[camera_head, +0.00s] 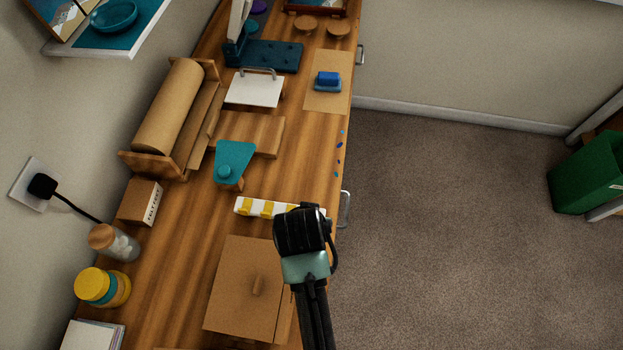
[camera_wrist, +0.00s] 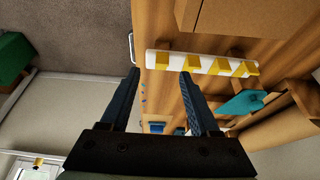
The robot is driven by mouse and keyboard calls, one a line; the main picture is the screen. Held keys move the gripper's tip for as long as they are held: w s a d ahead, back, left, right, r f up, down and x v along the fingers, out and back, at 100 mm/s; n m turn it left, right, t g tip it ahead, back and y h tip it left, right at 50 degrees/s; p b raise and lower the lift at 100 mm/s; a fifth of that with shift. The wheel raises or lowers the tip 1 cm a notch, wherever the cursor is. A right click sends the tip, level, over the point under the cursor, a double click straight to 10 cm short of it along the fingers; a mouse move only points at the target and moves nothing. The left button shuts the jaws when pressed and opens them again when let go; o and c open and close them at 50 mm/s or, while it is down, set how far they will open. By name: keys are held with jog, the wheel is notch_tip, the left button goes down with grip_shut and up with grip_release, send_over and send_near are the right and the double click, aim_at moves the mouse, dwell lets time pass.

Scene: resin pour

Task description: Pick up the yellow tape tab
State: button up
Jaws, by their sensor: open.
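Several yellow tape tabs stand in a row on a white strip (camera_head: 279,209) on the wooden workbench. The leftmost yellow tab (camera_head: 247,208) is clear in the head view, while my gripper covers the strip's right end. In the wrist view the strip (camera_wrist: 177,62) lies across the top, with a yellow tab (camera_wrist: 162,60) near its left end. My gripper (camera_wrist: 159,75) is open and empty, its two dark fingers pointing toward the strip. The left-end tab appears just beyond the gap between the fingertips; the exact distance cannot be told.
A paper roll (camera_head: 169,105) and a small carton (camera_head: 141,201) are along the wall. Small blue bits (camera_head: 339,145) lie by the bench's right edge.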

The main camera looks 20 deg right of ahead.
jog(key=shift+p+x, duration=0.35)
jog(key=shift+x, duration=2.7)
jog(key=shift+a, duration=0.15)
grip_shut()
